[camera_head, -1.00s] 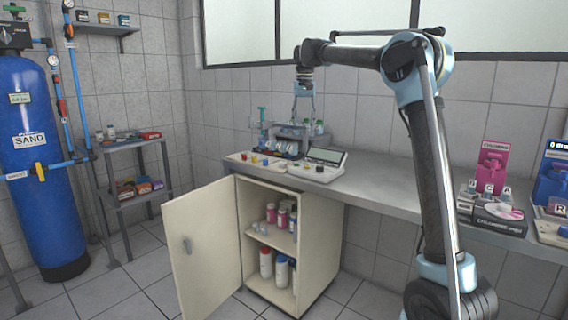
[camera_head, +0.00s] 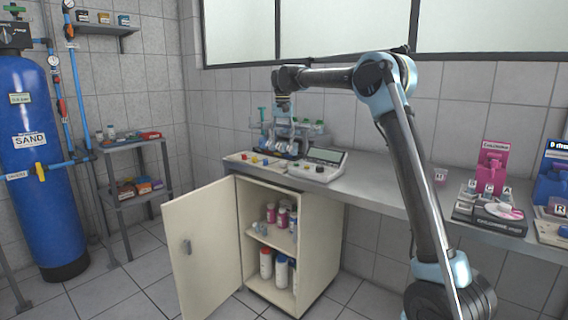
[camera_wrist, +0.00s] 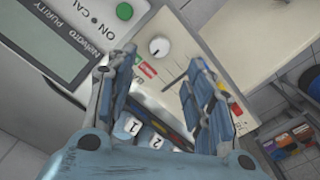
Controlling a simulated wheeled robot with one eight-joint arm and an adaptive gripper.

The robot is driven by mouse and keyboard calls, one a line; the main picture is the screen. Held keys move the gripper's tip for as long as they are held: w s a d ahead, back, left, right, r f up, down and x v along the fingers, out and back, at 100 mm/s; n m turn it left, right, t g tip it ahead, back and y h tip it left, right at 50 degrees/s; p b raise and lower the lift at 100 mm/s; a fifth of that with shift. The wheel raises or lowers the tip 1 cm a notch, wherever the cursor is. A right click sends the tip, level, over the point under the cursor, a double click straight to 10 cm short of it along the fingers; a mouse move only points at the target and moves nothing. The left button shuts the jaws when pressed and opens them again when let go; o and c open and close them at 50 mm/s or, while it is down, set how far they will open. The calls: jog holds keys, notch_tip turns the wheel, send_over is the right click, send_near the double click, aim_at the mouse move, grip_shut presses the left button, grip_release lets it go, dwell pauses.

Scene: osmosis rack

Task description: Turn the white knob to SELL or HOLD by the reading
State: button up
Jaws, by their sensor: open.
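The white knob (camera_wrist: 160,47) is a small round knob on a pale panel in the wrist view, with a dark line on its face and a red label and a green label beside it. My gripper (camera_wrist: 165,78) is open and empty, its two fingers apart on either side of the lower view; the knob lies beyond the fingertips, untouched. A meter (camera_wrist: 45,40) with a grey display is at upper left, beside a green button (camera_wrist: 124,11). Its reading cannot be made out. In the head view the meter (camera_head: 325,155) sits on the bench and my gripper (camera_head: 284,112) hangs over the rack area.
Numbered items 1 and 2 (camera_wrist: 143,132) lie below the fingers. A cabinet with its door (camera_head: 213,248) open stands under the bench. Pink and blue stands (camera_head: 490,165) are on the right of the bench (camera_head: 400,187). A blue tank (camera_head: 35,170) stands at far left.

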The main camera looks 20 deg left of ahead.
aim_at(283, 162)
notch_tip(283, 162, down, 10)
dwell(0.5)
jog(key=c, duration=1.1)
